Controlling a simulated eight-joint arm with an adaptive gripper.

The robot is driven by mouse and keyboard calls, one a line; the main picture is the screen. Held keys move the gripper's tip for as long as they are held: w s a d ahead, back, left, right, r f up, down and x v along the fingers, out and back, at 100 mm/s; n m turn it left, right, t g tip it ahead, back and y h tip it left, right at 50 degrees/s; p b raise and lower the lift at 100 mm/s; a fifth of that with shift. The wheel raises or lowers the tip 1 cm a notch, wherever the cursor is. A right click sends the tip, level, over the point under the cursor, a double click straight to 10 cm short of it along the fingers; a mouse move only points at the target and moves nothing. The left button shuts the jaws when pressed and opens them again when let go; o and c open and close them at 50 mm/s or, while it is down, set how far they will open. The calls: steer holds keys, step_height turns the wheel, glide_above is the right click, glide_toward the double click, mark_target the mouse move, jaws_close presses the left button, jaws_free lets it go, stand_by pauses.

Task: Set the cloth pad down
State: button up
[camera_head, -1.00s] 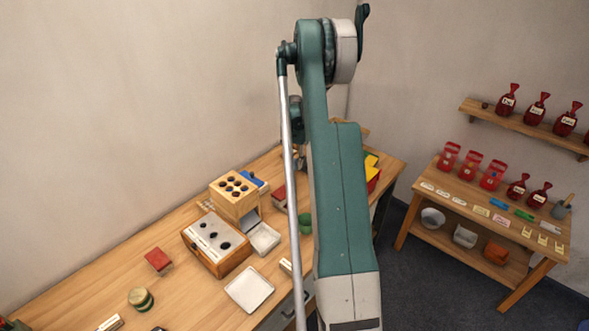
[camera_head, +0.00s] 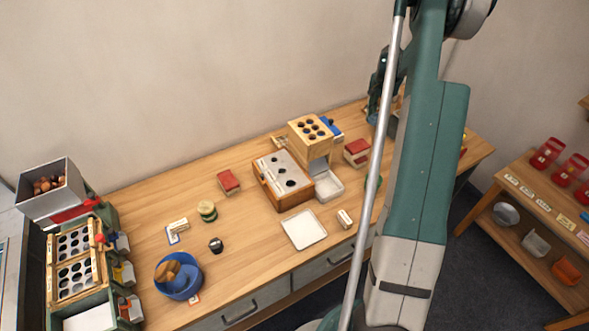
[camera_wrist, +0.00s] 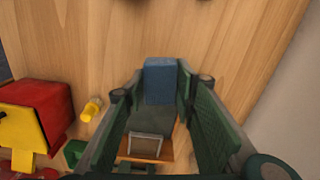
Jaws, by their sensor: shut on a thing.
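The blue cloth pad (camera_wrist: 160,82) shows in the wrist view between the tips of my gripper (camera_wrist: 158,92), which is shut on it. The wooden table top (camera_wrist: 100,40) lies beyond the pad; I cannot tell whether the pad touches it. In the head view, my gripper (camera_head: 378,100) is at the back right of the long table, partly behind my arm. The held pad cannot be made out there.
A red and yellow object (camera_wrist: 35,115) and a small yellow piece (camera_wrist: 92,108) stand left of my gripper. In the head view, a wooden block with holes (camera_head: 310,130), a red box (camera_head: 357,152) and a white tray (camera_head: 304,229) are left of my arm. A blue bowl (camera_head: 178,275) is farther left.

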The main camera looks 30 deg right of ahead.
mark_target(376, 117)
steer(key=shift+r, duration=0.15)
step_height(376, 117, up, 18)
steer(key=w+a+r+n+b, duration=0.15)
steer(key=a+n, duration=0.25)
steer(key=a, duration=1.6)
steer(key=w+a+r+n+b, duration=0.15)
steer(key=a+n, duration=0.25)
steer(key=a, duration=1.6)
steer(key=s+a+f+n+b, duration=0.1)
steer(key=s+a+n, duration=0.2)
steer(key=s+a, duration=0.55)
steer(key=s+a+f+n+b, duration=0.1)
steer(key=s+a+n, duration=0.25)
steer(key=a, duration=0.95)
steer(key=s+a+f+n+b, duration=0.1)
steer(key=s+a+n, duration=0.1)
steer(key=s+a, duration=0.65)
step_height(376, 117, down, 18)
steer(key=w+a, duration=0.1)
steer(key=a, duration=0.1)
steer(key=shift+w, duration=0.25)
